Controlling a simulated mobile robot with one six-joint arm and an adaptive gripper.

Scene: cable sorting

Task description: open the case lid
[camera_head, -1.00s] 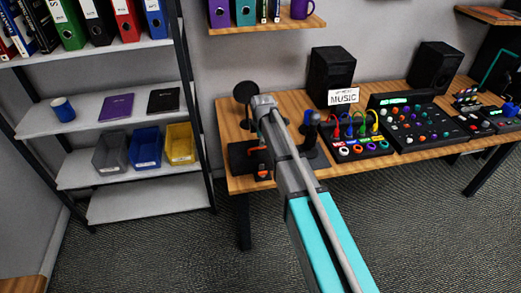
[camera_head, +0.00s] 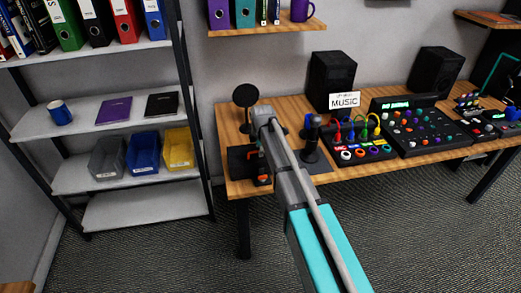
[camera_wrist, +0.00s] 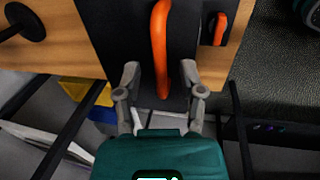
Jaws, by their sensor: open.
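A black case (camera_head: 243,162) sits at the left end of the wooden desk, partly hidden behind my arm. In the wrist view the case (camera_wrist: 112,30) fills the upper middle, with a long orange handle (camera_wrist: 159,40) and a smaller orange part (camera_wrist: 220,29) to its right. My gripper (camera_wrist: 160,70) is open. Its two grey fingertips lie either side of the handle's lower end in that view, with a gap on each side. I cannot tell how far above the case they are. In the head view my arm hides most of the gripper.
A round black object on a stand (camera_head: 245,96) is behind the case. A dark upright device (camera_head: 310,137) stands close to its right. A mixer (camera_head: 363,140) with coloured cables and a speaker (camera_head: 331,80) are further right. A shelf with bins (camera_head: 142,152) is at left.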

